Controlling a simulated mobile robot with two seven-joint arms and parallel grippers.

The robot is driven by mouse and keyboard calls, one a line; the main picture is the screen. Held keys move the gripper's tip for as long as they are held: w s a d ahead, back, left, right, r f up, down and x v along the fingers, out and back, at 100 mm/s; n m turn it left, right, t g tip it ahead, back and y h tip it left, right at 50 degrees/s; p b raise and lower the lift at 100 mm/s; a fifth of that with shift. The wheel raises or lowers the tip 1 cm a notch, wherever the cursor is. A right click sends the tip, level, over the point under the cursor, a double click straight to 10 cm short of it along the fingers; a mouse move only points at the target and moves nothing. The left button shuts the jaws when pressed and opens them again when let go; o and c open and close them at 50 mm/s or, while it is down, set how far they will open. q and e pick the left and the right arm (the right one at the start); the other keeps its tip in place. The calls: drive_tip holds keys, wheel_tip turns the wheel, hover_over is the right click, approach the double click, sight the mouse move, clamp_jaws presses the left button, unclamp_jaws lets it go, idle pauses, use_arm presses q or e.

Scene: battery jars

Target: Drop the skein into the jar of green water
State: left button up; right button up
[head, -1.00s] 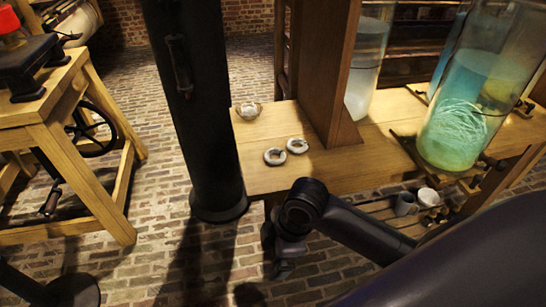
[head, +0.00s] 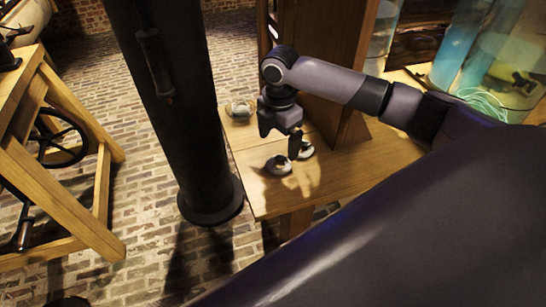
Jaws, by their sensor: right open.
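Two small pale ring-shaped coils that look like skeins lie side by side on the wooden bench: the nearer coil (head: 278,166) and the farther coil (head: 305,151), which is partly hidden. A third pale coil (head: 239,111) lies farther back near the bench's left edge. My right gripper (head: 282,140) is open, empty and pointing down just above the two nearer coils; I cannot tell whether it touches either. The jar of green water (head: 507,62) stands at the upper right with pale strands inside; my right arm hides its lower part. My left gripper is not in view.
An upright wooden panel (head: 318,105) stands on the bench (head: 377,157) right behind the gripper. A pale cloudy jar (head: 383,30) and a blue jar (head: 458,42) stand beyond it. A thick black column (head: 170,100) rises just left of the bench.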

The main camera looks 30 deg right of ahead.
sight(279, 158)
drive_tip(key=f, duration=0.6)
drive_tip(key=shift+s+a+f+b, duration=0.15)
drive_tip(key=shift+s+b, duration=0.15)
drive_tip(key=shift+s, duration=0.1)
drive_tip(key=c, duration=1.1)
